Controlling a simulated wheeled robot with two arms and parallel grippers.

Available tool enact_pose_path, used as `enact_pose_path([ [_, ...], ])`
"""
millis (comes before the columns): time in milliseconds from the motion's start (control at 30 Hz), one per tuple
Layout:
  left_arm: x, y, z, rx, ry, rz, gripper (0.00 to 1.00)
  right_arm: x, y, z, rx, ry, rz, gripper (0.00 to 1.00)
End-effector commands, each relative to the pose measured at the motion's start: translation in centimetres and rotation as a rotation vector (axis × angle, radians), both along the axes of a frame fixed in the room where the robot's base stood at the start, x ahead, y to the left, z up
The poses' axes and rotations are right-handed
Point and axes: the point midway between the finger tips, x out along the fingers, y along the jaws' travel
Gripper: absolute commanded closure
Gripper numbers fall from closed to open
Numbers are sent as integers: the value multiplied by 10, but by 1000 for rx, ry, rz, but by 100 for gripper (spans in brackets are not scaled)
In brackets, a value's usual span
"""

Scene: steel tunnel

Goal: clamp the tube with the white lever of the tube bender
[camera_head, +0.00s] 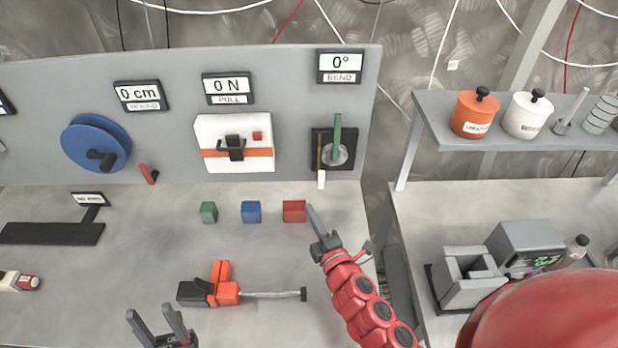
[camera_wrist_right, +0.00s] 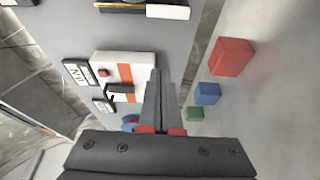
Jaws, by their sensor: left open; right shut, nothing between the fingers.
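The tube bender (camera_head: 349,135) is mounted on the grey panel under the "0° BEND" display, with a round disc and an upright green lever (camera_head: 337,138). A thin brownish tube (camera_head: 319,150) stands upright at its left side. The white lever (camera_head: 321,180) hangs at its lower left; it also shows at the top of the right wrist view (camera_wrist_right: 168,12). My right gripper (camera_head: 312,212) is shut and empty, below the white lever and apart from it, beside the red block (camera_head: 294,211). My left gripper (camera_head: 158,322) is open and empty over the bench's front.
A green block (camera_head: 209,212) and a blue block (camera_head: 251,212) stand left of the red one. An orange-black tool (camera_head: 222,288) lies on the bench. The white pull unit (camera_head: 234,143) and blue wheel (camera_head: 97,144) are on the panel. A second bench (camera_head: 440,215) stands right, across a gap.

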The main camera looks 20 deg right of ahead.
Motion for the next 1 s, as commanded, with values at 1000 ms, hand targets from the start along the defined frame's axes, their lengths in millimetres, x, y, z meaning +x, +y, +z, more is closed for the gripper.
enact_pose_path([
  [1000, 0, 0, 35, 0, 0, 0, 50, 80, -2, 7, -31, 7, -33, 100],
])
